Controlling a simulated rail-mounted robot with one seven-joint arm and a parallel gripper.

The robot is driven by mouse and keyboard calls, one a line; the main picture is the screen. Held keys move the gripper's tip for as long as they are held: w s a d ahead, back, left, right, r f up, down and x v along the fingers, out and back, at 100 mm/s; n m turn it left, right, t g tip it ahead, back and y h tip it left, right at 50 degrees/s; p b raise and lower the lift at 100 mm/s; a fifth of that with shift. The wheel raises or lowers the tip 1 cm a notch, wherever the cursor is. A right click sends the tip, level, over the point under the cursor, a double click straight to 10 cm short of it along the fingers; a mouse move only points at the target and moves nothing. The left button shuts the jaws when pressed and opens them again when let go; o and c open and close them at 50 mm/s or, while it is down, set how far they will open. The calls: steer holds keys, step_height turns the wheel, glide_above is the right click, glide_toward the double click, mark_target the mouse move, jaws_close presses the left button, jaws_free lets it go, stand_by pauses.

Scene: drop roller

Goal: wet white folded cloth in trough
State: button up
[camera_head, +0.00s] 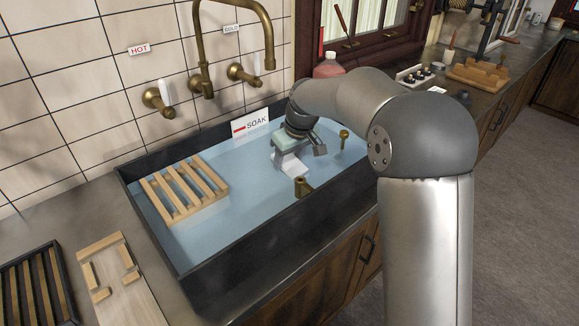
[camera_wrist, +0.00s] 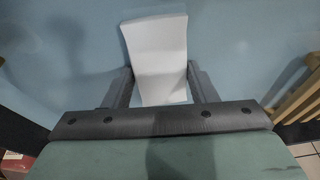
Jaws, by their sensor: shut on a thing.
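The white folded cloth (camera_head: 292,166) is a pale flat block under my gripper (camera_head: 296,151), over the right part of the trough (camera_head: 222,262). The trough is dark-walled and holds pale blue water. In the wrist view the cloth (camera_wrist: 158,45) stands out between the two grey fingers of my gripper (camera_wrist: 159,85), which are shut on its near part. Its far part is free of the fingers. Whether its lower end touches the water I cannot tell. A SOAK sign (camera_head: 251,126) stands at the trough's back edge.
A wooden slatted rack (camera_head: 185,188) lies in the trough's left part. Brass taps (camera_head: 158,101) and a curved spout rise behind. A wooden board (camera_head: 122,275) and a dark slatted tray (camera_head: 38,288) lie at left.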

mark_target(289, 160)
step_height(289, 160, up, 11)
steer(key=p, duration=0.7)
stand_by(0.3)
stand_by(3.2)
step_height(289, 160, up, 3)
steer(key=p, duration=0.2)
steer(key=shift+p, duration=0.3)
